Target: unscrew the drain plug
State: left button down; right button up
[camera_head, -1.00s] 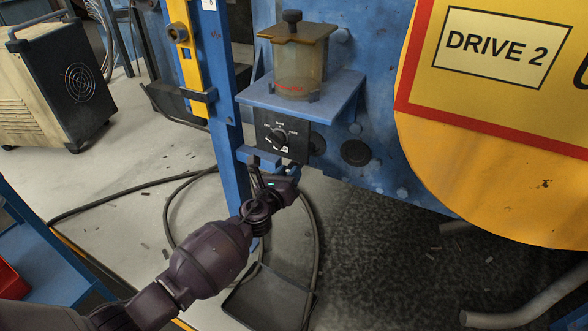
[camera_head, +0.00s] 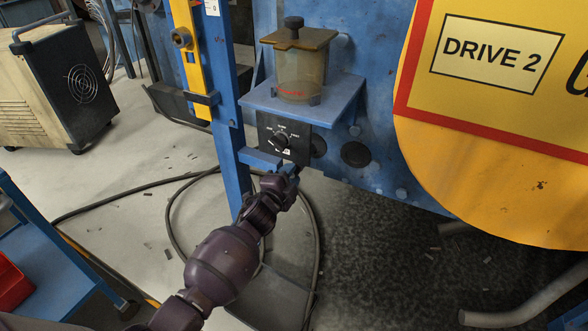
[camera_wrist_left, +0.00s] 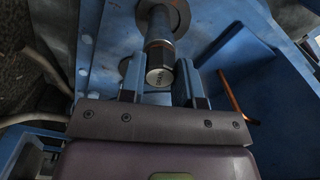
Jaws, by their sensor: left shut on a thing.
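The drain plug (camera_wrist_left: 160,72) shows in the left wrist view as a dark hex head with a pale marked end face, on a metal pipe stub (camera_wrist_left: 159,22). My left gripper (camera_wrist_left: 163,82) has one finger on each side of the plug's head and is shut on it. In the head view my left gripper (camera_head: 286,180) is just below the black dial panel (camera_head: 283,138), and the plug cannot be made out there. My right gripper is in neither view.
A blue shelf (camera_head: 335,98) with an amber reservoir (camera_head: 300,70) stands above the panel. A blue post (camera_head: 226,120) is close on the left. A large yellow DRIVE 2 guard (camera_head: 450,150) is on the right. A dark tray (camera_head: 275,300) and a hose loop (camera_head: 170,215) lie on the floor below.

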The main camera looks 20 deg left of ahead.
pick_arm(q)
jog(key=shift+a+n+p, duration=0.15)
jog(key=shift+n+p, duration=0.2)
jog(key=shift+n, duration=1.75)
jog(key=shift+a+n+p, duration=0.1)
jog(key=shift+n+p, duration=0.25)
jog(key=shift+n, duration=1.75)
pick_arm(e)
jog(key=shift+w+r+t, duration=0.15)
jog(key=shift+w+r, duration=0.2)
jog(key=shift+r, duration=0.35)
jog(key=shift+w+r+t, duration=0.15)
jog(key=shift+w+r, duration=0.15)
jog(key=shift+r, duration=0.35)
pick_arm(q)
jog(key=c, duration=1)
grip_release()
jog(key=shift+c, duration=0.2)
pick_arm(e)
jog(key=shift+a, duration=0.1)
